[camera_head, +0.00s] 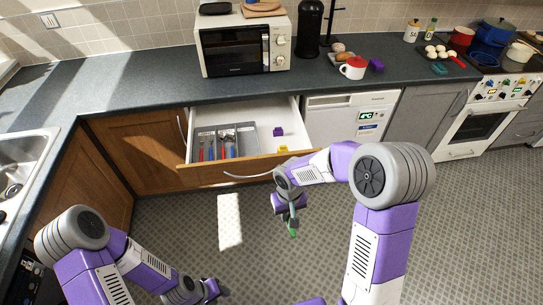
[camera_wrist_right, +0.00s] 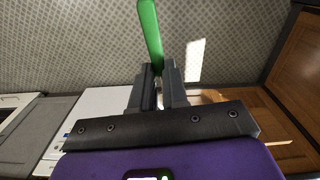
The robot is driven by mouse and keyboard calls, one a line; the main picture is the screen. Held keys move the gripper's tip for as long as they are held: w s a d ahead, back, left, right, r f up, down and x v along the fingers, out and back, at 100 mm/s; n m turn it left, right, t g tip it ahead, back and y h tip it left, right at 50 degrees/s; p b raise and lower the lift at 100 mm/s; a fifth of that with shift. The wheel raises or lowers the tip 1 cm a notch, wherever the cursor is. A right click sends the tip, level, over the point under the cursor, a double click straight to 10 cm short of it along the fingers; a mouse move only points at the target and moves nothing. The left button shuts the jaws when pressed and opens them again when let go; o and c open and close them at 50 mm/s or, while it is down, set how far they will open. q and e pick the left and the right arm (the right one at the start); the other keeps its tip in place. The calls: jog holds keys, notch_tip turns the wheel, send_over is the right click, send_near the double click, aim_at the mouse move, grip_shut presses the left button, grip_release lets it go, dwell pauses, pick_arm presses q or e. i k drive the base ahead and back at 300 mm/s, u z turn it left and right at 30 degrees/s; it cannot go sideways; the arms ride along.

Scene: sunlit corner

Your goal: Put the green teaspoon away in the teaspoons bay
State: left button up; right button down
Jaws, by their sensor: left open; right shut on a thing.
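The green teaspoon (camera_head: 292,232) is in my right gripper (camera_head: 291,218), in front of the open drawer and over the floor. In the right wrist view the fingers (camera_wrist_right: 157,88) are shut on the teaspoon (camera_wrist_right: 151,30), and its green length sticks out beyond the tips. The rest of it is hidden by the fingers. The open drawer (camera_head: 292,113) holds a grey cutlery tray (camera_head: 247,127) with several bays, some with red and blue cutlery. I cannot tell which is the teaspoons bay. My left gripper (camera_head: 216,289) is open and empty, low over the floor.
A purple block (camera_head: 278,131) and a yellow thing (camera_head: 283,149) lie in the drawer's right part. The drawer front (camera_head: 215,177) stands between my right gripper and the tray.

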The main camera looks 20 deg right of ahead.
aim_at(248, 145)
jog(key=u, duration=0.55)
jog(key=i, duration=0.55)
jog(key=u, duration=0.55)
jog(key=i, duration=0.8)
jog(key=z, duration=0.9)
jog(key=i, duration=0.5)
jog(key=z, duration=0.55)
